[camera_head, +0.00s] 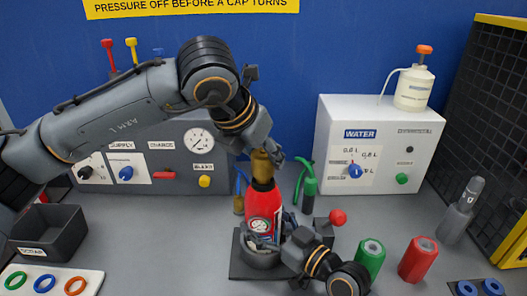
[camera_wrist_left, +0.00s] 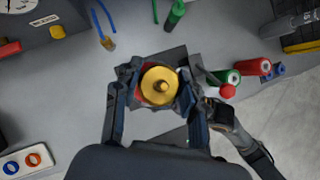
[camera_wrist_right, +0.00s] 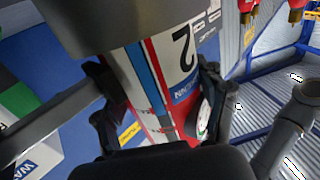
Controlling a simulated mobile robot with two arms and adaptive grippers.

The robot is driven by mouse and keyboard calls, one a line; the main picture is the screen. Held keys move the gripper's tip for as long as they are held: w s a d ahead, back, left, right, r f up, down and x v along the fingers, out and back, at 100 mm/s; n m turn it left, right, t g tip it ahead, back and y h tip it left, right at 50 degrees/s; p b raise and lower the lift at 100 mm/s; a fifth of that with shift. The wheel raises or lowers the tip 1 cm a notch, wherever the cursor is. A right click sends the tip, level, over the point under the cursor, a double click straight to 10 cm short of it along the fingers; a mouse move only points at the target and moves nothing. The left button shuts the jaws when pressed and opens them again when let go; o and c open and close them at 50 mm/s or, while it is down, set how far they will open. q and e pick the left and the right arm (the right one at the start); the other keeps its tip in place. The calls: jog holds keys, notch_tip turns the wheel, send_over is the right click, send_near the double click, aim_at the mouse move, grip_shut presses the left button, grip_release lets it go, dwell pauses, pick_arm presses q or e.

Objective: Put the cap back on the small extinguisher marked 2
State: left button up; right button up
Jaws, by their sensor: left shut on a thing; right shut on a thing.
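The red extinguisher (camera_head: 262,212) stands upright in a dark holder (camera_head: 243,270) at the middle of the bench. In the right wrist view its label shows a black 2 (camera_wrist_right: 183,48). The brass cap (camera_head: 262,166) is at the top of the extinguisher, and it shows from above in the left wrist view (camera_wrist_left: 160,87). My left gripper (camera_head: 267,154) is shut on the cap from above. My right gripper (camera_head: 280,240) is shut around the extinguisher body, low down. I cannot tell whether the cap is seated on the neck, as the fingers hide the joint.
A green cylinder (camera_head: 369,259) and a red cylinder (camera_head: 418,259) stand to the right. A grey bottle (camera_head: 461,212) is beyond them. The water box (camera_head: 380,130) and the gauge panel (camera_head: 140,165) are behind. A dark bin (camera_head: 48,235) and a ring tray (camera_head: 20,272) are at left.

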pick_arm(q)
jog(key=shift+f, duration=0.5)
jog(key=shift+f, duration=0.1)
jog(key=m+g+h, duration=0.1)
jog(key=m, duration=0.1)
jog(key=m+g+h, duration=0.1)
jog(key=m, duration=0.2)
jog(key=shift+m+g, duration=0.3)
jog(key=shift+g, duration=0.1)
jog(key=m+g, duration=0.1)
jog(key=m, duration=0.1)
jog(key=m+g, duration=0.1)
jog(key=m, duration=0.2)
jog(key=shift+g+h, duration=0.4)
jog(key=m+g, duration=0.1)
jog(key=m, duration=0.2)
jog(key=m+g, duration=0.2)
jog(key=shift+d+m, duration=0.1)
jog(key=shift+m, duration=0.3)
jog(key=m+g+y, duration=0.2)
jog(key=m, duration=0.2)
jog(key=shift+m, duration=0.4)
jog(key=shift+s+m+g+y, duration=0.1)
jog(key=shift+m+g+y, duration=0.3)
jog(key=shift+m, duration=0.3)
jog(key=shift+a, duration=0.2)
